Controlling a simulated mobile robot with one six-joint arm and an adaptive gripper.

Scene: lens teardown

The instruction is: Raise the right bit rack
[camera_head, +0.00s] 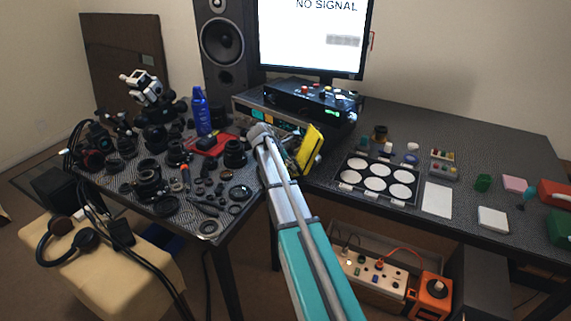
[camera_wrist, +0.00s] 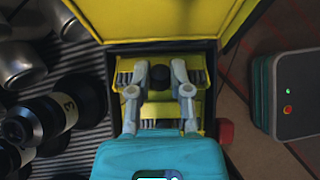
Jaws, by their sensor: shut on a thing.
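A yellow and black case (camera_wrist: 215,20) stands open in the wrist view, its yellow lid raised at the top. Inside are yellow bit racks with dark bits, one at the back (camera_wrist: 197,77) and one nearer (camera_wrist: 160,124), partly covered by my wrist. My gripper (camera_wrist: 160,76) reaches into the case with its fingers on either side of a dark round piece at the back rack, and is shut on it. I cannot tell clearly which rack is the right one.
Black lens parts (camera_wrist: 52,112) crowd the left side. A grey-teal device (camera_wrist: 287,95) lies to the right. In the head view, a monitor (camera_head: 312,35) stands behind, and a tray of white discs (camera_head: 377,180) is to the right. A red block (camera_wrist: 226,131) sticks out of the case's side.

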